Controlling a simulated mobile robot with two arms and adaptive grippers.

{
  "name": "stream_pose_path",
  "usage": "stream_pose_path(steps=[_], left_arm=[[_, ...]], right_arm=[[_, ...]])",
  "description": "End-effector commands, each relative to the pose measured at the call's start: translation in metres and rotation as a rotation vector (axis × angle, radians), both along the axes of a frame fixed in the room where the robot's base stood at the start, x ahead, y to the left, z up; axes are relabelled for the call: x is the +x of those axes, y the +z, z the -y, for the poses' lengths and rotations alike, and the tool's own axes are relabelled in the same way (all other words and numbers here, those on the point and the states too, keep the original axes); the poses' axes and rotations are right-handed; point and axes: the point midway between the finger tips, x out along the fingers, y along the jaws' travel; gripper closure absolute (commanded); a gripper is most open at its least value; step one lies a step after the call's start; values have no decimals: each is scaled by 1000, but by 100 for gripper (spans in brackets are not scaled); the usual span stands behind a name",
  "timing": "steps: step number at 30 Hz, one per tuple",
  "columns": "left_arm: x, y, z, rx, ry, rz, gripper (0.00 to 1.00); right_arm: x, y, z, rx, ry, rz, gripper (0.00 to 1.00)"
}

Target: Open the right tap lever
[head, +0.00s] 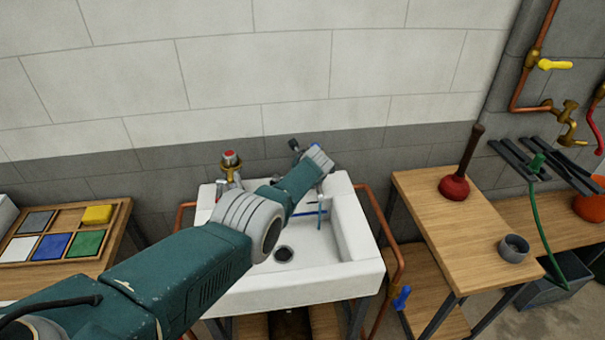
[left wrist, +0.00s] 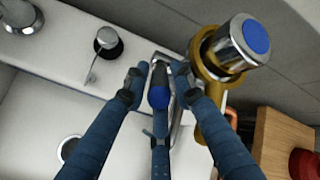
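The right tap has a brass body and a chrome knob with a blue cap (left wrist: 256,37), at the upper right of the left wrist view. In the head view my left arm covers most of the right tap. The left tap with a red cap (head: 230,158) stands at the sink's back left. My right gripper is out of view.
The white sink (head: 262,288) is empty, with its drain (head: 284,254) clear. A wooden table (head: 430,205) with a plunger (head: 457,187) and a grey cup (head: 513,248) stands on the right. A tray of coloured blocks (head: 115,232) is on the left. The tiled wall is close behind.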

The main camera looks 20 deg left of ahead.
Motion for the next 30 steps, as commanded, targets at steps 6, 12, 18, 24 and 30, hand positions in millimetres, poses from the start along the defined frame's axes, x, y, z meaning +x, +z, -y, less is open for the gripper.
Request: stream_pose_path(steps=[6, 12, 18, 24, 30], left_arm=[[1, 1, -1, 1, 0, 2, 64], [1, 2, -1, 3, 1, 3, 64], [0, 5, 2, 4, 0, 5, 64], [-5, 12, 7, 4, 0, 6, 64], [-14, 19, 9, 1, 0, 4, 64]], right_arm=[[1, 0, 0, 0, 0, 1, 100], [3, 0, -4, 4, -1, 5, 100], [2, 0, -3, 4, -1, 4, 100], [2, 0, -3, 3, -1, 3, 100], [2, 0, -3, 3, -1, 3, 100]])
